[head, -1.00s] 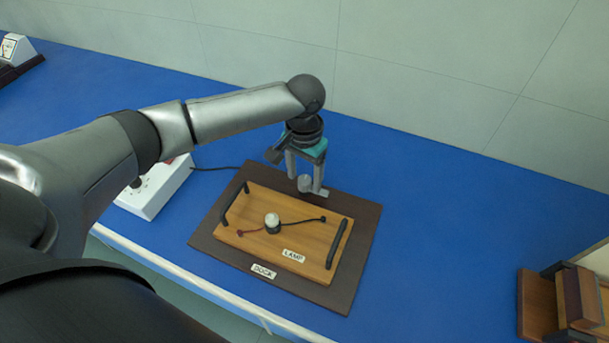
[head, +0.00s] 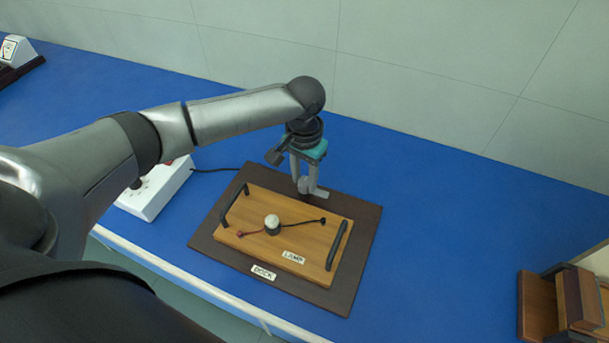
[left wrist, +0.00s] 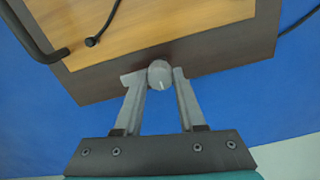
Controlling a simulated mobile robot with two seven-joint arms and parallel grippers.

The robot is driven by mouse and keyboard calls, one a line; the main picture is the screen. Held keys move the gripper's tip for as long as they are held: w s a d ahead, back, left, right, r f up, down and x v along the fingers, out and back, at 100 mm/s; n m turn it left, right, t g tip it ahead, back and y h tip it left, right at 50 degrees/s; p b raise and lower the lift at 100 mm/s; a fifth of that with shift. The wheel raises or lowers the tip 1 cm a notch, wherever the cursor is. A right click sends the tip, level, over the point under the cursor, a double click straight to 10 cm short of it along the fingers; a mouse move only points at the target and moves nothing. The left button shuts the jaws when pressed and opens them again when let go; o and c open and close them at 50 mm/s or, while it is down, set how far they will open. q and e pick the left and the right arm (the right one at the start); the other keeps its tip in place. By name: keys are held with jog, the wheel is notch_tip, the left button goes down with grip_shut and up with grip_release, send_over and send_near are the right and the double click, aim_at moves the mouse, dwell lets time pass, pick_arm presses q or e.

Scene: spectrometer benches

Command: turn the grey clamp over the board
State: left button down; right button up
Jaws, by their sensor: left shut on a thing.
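The wooden board (head: 305,235), with a white lamp bulb (head: 272,221), a LAMP label and two dark handles, lies on the dark brown dock mat (head: 364,232). The grey clamp (head: 319,193) is at the far edge of the board. In the left wrist view the clamp's rounded grey knob (left wrist: 160,74) sits between my fingertips, beside the board's edge. My left gripper (head: 306,186) points down and is shut on the clamp. Its fingers partly hide the clamp in the head view. My right gripper is not in view.
A white box (head: 158,188) with a knob and a black cable stands left of the mat. Wooden blocks (head: 570,300) stand at the right edge.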

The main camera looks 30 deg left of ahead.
pick_arm(q)
jog(key=shift+r+m+p, duration=0.15)
jog(key=shift+m+p, duration=0.45)
jog(key=shift+p, duration=0.3)
jog(key=m+p, duration=0.3)
jog(key=shift+p, duration=0.4)
jog(key=m+p, duration=0.1)
jog(key=m, duration=0.1)
jog(key=shift+m+p, duration=0.4)
jog(key=m+p, duration=0.1)
jog(key=m, duration=0.3)
jog(key=shift+m+p, duration=0.3)
jog(key=shift+p, duration=0.05)
jog(key=m, duration=0.2)
jog(key=shift+m, duration=0.3)
jog(key=shift+m+p, duration=0.4)
jog(key=shift+m, duration=1.1)
